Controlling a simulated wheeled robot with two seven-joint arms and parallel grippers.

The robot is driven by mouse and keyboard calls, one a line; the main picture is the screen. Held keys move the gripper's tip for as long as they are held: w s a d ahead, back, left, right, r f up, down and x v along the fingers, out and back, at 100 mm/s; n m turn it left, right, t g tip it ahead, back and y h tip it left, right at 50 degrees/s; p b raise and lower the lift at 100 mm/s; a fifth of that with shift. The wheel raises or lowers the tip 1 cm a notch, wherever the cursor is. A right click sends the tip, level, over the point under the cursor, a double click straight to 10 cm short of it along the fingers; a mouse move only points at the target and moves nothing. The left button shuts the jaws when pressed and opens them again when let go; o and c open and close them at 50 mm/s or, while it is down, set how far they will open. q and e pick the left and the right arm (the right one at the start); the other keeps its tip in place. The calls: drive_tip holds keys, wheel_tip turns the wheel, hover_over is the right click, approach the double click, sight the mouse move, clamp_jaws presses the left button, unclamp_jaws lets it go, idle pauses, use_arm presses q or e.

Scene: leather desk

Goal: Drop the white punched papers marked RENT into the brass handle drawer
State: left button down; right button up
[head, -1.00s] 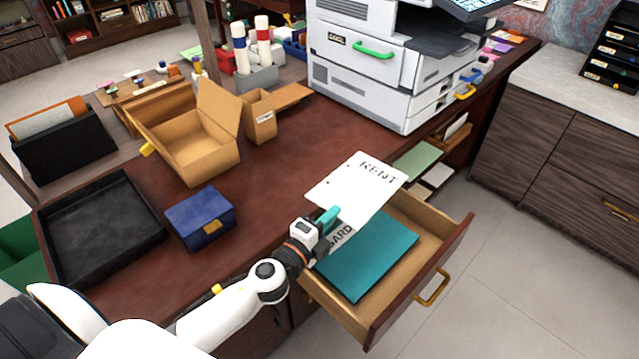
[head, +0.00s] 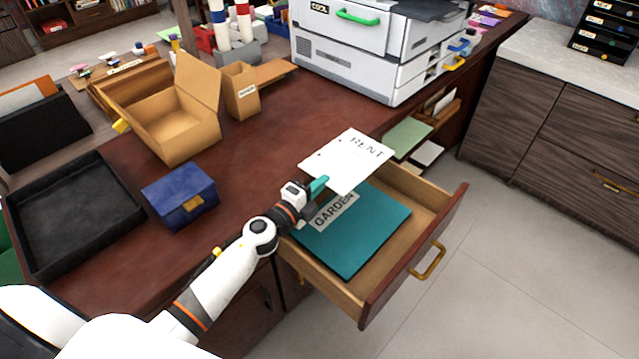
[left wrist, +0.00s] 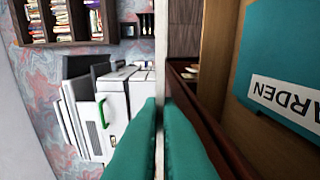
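The white punched papers marked RENT (head: 350,160) are held out over the desk's front edge and the back of the open drawer. My left gripper (head: 318,187) has teal fingers shut on their near left edge. In the left wrist view the papers (left wrist: 161,60) show edge-on as a thin white strip between the fingers (left wrist: 160,135). The brass handle drawer (head: 375,312) is pulled open, with its brass handle (head: 428,261) on the front. A teal folder (head: 365,235) labelled GARDEN lies inside it. My right gripper is not in view.
A blue box (head: 180,197) and a black tray (head: 70,255) stand on the desk to the left. An open cardboard box (head: 175,125) is behind them. A large white printer (head: 350,60) stands at the back. Cubbies with green paper (head: 408,137) are beside the drawer.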

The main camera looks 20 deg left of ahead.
use_arm(q)
drive_tip(key=c, duration=1.6)
unclamp_jaws()
drive_tip(key=shift+f, duration=0.1)
drive_tip(key=shift+o, duration=0.2)
drive_tip(key=shift+s, duration=0.1)
drive_tip(key=b+v, duration=0.1)
drive_tip(key=v, duration=1)
drive_tip(key=shift+s, duration=0.4)
drive_tip(key=shift+a, duration=0.1)
